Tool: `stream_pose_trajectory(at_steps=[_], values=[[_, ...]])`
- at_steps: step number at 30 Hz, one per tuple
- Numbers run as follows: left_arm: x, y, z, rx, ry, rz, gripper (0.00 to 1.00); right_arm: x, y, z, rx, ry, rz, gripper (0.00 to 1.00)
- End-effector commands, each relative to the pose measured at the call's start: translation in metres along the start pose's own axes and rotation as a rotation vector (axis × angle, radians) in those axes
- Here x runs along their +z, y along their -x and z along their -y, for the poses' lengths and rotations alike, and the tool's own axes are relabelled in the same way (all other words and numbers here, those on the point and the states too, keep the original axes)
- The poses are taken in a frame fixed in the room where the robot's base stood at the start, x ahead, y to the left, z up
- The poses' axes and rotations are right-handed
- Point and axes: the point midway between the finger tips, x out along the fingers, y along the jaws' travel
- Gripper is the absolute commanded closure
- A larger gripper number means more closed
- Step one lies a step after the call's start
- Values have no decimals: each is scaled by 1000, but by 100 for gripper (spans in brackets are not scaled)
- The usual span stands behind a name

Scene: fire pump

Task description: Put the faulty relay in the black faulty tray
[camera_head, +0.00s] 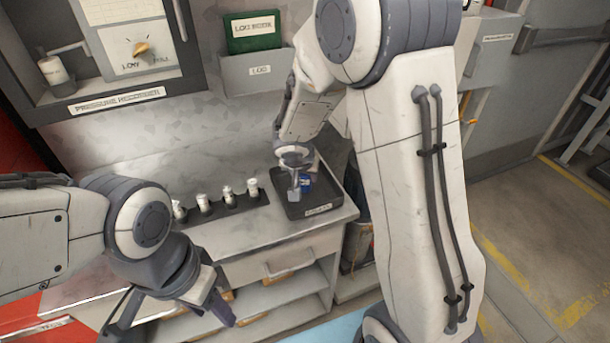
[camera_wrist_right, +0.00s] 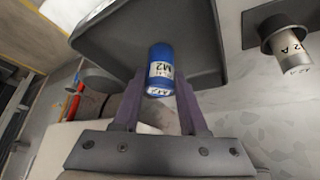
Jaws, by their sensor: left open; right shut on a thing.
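A blue cylindrical relay (camera_head: 306,181) is held by my right gripper (camera_head: 299,186) over the black faulty tray (camera_head: 334,190) on the bench. In the right wrist view, the relay (camera_wrist_right: 160,68), with a label reading M2, sits between the two purple fingers (camera_wrist_right: 159,100). The tray (camera_wrist_right: 212,45) is behind it; I cannot tell whether the relay touches the tray floor. My left gripper (camera_head: 178,312) is open and empty at lower left, in front of the bench and away from the tray.
A dark rack (camera_head: 221,210) with several white relays stands on the bench left of the tray. One relay (camera_wrist_right: 289,45) also shows in the right wrist view. A grey log holder (camera_head: 257,72) with a green book is on the wall. Open shelves lie below the benchtop.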

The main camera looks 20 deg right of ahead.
Motion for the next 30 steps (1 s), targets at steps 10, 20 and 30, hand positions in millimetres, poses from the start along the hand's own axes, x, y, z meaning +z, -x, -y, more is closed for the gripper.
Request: stream_pose_trajectory(at_steps=[10,20,30], values=[[0,-1,0,0,0,0,50,0,0,0,0,0,0,28],[-1,12,-1,0,0,0,50,-4,27,1,-2,0,-4,28],[-2,30,-2,0,0,0,50,-2,99,0,-3,0,-2,28]])
